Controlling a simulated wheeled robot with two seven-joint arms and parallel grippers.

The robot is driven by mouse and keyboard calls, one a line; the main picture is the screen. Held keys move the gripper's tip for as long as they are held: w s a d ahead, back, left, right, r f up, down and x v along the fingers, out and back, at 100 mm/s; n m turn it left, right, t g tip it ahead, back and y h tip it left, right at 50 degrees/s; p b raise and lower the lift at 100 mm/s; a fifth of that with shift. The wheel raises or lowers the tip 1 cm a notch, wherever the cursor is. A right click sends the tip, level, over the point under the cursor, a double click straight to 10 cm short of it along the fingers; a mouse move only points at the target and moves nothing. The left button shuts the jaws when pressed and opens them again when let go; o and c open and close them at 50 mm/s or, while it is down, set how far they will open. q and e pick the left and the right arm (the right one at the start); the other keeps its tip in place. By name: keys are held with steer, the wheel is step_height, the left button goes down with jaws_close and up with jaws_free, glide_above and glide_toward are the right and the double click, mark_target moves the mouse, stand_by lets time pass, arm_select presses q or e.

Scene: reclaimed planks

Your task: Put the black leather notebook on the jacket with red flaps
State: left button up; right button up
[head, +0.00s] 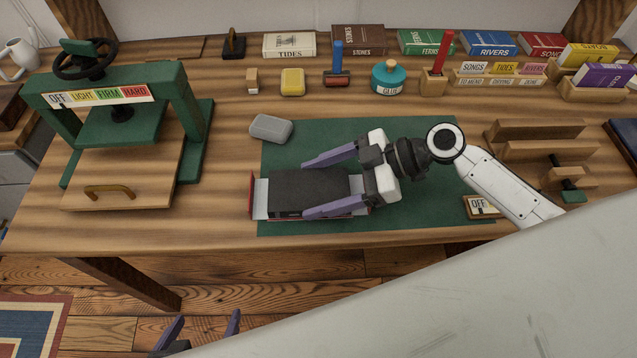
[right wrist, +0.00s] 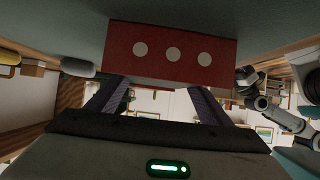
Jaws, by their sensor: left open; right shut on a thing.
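My left gripper (head: 200,330) is open and empty, low at the bottom edge, in front of the table.
The green mat (head: 415,210) is mostly clear around the jacket. A grey block (head: 271,128) lies at its back left corner. A green press (head: 120,120) stands left. Books, glue and stamps line the back.

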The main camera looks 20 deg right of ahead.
steer(key=shift+f, duration=0.1)
steer(key=o, duration=1.2)
steer(key=shift+d+r, duration=0.1)
steer(key=shift+r, duration=0.15)
steer(key=b+v, duration=0.1)
steer(key=v, duration=0.9)
steer(key=shift+s+d, duration=0.15)
steer(key=shift+d, duration=0.2)
steer(key=shift+s+d+r, duration=0.1)
steer(key=shift+d+r, duration=0.3)
steer(key=shift+d, duration=0.05)
